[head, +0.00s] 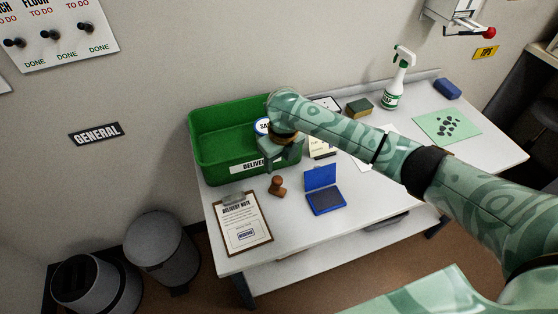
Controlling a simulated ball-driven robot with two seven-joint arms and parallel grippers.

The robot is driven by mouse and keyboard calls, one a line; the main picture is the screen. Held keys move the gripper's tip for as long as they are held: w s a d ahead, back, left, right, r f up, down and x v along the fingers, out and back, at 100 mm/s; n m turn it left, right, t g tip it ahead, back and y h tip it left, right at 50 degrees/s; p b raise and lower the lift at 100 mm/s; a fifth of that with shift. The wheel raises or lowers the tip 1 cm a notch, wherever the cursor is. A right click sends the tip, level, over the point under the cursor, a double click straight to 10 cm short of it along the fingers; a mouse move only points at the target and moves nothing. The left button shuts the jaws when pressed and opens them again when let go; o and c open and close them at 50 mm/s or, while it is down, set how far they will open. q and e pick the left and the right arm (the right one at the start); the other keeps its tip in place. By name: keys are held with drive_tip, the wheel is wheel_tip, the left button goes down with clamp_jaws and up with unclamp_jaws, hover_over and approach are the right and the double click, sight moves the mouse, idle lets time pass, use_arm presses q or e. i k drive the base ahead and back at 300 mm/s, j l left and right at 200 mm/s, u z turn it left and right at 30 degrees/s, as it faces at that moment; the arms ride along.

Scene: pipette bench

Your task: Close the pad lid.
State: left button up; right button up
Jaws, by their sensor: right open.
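The blue ink pad (326,201) lies on the white bench near its front edge. Its blue lid (320,177) stands up, open, hinged at the back of the pad. My right gripper (281,165) hangs over the front right corner of the green bin, to the left of the lid and apart from it. It points down and is open; what lies between its fingers is hard to make out. My right arm comes in from the right and covers part of the bench behind the pad. My left gripper is not in view.
A wooden stamp (277,186) stands left of the pad. A clipboard with a delivery note (244,222) lies at the front left. The green bin (222,168) is at the back left. A spray bottle (394,82) and a green sheet (447,127) are farther right.

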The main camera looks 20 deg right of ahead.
sight(319, 177)
drive_tip(key=z, duration=1.1)
